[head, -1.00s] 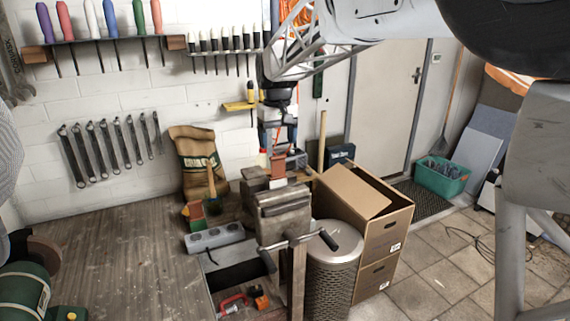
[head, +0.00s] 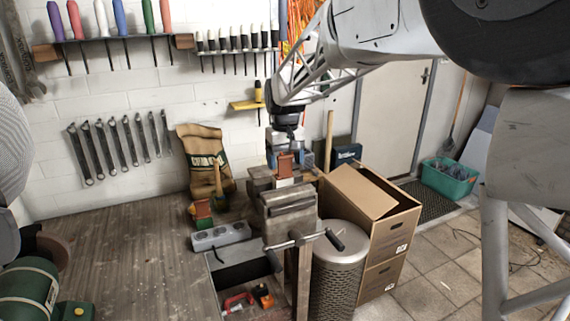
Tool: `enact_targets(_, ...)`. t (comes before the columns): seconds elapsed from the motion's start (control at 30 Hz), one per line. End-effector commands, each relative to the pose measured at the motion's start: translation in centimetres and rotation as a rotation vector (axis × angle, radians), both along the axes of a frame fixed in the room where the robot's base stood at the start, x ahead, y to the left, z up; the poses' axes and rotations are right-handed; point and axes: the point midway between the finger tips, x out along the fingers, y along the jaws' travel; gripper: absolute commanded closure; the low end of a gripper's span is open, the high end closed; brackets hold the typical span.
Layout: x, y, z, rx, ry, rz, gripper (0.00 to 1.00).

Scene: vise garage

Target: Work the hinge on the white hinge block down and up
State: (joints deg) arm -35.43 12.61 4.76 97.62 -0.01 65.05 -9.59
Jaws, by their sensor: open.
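The vise (head: 290,208) stands at the right edge of the workbench. A small reddish-brown plate (head: 285,165) stands upright over a small whitish piece (head: 287,182) at the vise's top; this looks like the hinge and the white hinge block, but they are too small to make out well. My gripper (head: 285,152) points down just above and behind the plate. It is open; its fingertips are partly hidden, and I cannot tell whether they touch the hinge.
A grey power strip (head: 221,236) and a brown sack (head: 205,160) are on the workbench (head: 135,240), left of the vise. A mesh bin (head: 338,265) and cardboard boxes (head: 385,225) stand close on the right. The vise handle (head: 305,240) sticks out in front. The bench's left-middle is clear.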

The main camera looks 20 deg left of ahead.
Motion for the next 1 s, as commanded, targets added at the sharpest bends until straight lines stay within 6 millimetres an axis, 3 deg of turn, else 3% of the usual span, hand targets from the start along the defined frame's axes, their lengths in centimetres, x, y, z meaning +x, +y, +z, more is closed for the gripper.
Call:
enact_targets(0.2,-0.04,-0.02,-1.25,0.000,0.000,0.000,0.23)
enact_targets(0.5,-0.02,-0.02,-1.35,0.000,0.000,0.000,0.23)
enact_targets(0.9,-0.03,0.00,-1.34,0.001,-0.001,0.000,0.83)
enact_targets(1.0,-0.03,0.00,-1.33,0.001,-0.001,0.000,0.92)
